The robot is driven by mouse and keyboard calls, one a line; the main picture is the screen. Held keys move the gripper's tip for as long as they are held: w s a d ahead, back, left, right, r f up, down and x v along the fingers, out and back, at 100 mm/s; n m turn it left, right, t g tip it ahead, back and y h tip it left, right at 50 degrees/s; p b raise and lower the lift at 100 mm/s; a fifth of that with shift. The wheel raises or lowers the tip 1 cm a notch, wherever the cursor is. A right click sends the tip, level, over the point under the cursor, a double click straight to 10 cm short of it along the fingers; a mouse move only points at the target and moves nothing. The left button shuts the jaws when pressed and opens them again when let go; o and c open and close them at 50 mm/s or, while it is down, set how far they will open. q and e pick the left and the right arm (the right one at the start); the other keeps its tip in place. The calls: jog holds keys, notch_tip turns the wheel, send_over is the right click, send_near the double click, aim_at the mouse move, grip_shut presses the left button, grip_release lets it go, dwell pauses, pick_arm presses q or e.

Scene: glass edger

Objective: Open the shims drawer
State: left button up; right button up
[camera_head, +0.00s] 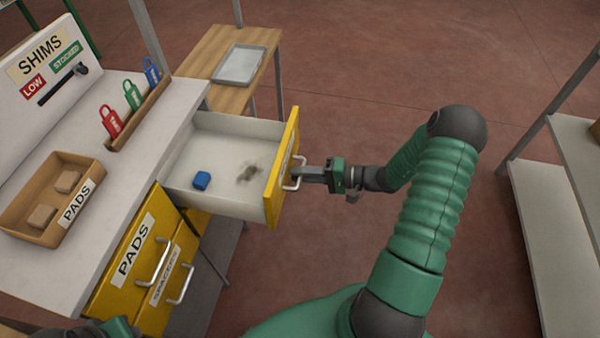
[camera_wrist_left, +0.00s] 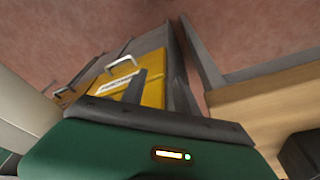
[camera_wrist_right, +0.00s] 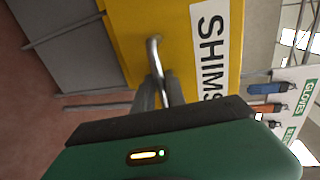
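The shims drawer (camera_head: 225,199) is pulled well out of the bench in the head view. Inside it lie a small blue block (camera_head: 201,180) and a dark smudge. Its yellow front carries a metal handle (camera_head: 294,174); the SHIMS label (camera_wrist_right: 209,50) shows in the right wrist view. My right gripper (camera_head: 302,175) is at this handle; in the right wrist view its fingers (camera_wrist_right: 158,90) are closed around the handle bar. My left gripper is mostly out of the head view at the lower left; the left wrist view shows only part of its fingers, with the opening unclear.
Below are closed yellow drawers labelled PADS (camera_head: 133,245) and SPACERS (camera_head: 168,277). On the bench stand a pads box (camera_head: 25,222) and red, green and blue tags (camera_head: 131,95). A wooden table with a grey tray (camera_head: 240,64) is behind; a shelf (camera_head: 560,210) stands right.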

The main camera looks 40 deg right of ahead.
jog(key=o, duration=0.4)
jog(key=shift+f, duration=0.15)
jog(key=shift+w, duration=0.1)
jog(key=v, duration=1.7)
